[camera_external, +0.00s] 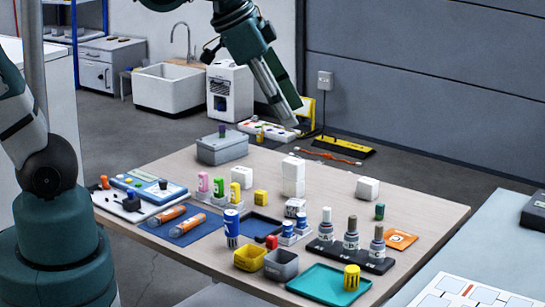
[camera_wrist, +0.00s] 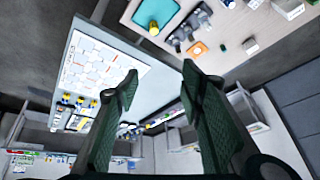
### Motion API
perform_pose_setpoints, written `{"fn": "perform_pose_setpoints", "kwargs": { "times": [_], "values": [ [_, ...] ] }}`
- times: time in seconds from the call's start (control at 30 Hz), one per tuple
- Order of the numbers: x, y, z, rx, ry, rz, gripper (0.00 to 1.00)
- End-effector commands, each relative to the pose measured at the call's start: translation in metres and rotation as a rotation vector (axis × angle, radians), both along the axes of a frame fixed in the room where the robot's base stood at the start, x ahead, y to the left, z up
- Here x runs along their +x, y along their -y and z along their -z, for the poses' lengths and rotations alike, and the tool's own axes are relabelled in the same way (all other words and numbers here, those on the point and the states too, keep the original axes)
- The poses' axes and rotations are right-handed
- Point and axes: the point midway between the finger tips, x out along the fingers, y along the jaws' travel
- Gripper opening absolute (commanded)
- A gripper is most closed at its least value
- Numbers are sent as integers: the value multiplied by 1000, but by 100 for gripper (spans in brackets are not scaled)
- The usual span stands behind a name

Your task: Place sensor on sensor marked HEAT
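My gripper (camera_external: 287,118) is up in the air above the back of the wooden table. In the wrist view my gripper (camera_wrist: 160,68) has its two fingers well apart with nothing between them. No HEAT marking is readable in either view, and I cannot tell which objects are the sensors. Candidates on the table are a small labelled white block (camera_external: 295,207), a yellow cylinder (camera_external: 351,277) on the teal tray (camera_external: 318,288), and grey-topped bottles (camera_external: 351,234) on a black rack (camera_external: 340,259). An orange square (camera_external: 400,240) lies beside the rack; it also shows in the wrist view (camera_wrist: 198,48).
Blue mat (camera_external: 185,233) with orange tubes, yellow bin (camera_external: 249,258), grey bin (camera_external: 281,265), white boxes (camera_external: 293,175) and a grey case (camera_external: 222,148) crowd the wooden table (camera_external: 440,212). A marked white sheet (camera_external: 470,296) lies on the neighbouring bench. The table's back right is mostly clear.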

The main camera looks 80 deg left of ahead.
Motion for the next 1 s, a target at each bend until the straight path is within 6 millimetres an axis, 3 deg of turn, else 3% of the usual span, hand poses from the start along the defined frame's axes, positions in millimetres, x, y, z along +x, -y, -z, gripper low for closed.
{"fn": "perform_pose_setpoints", "kwargs": {
  "times": [0.2,0.5,0.7,1.0],
  "values": [
    [-29,32,4,-25,46,-38,39],
    [-62,64,14,-69,108,-87,39],
    [-74,75,18,-91,132,-106,39],
    [-76,77,19,-96,138,-111,39]
  ]
}}
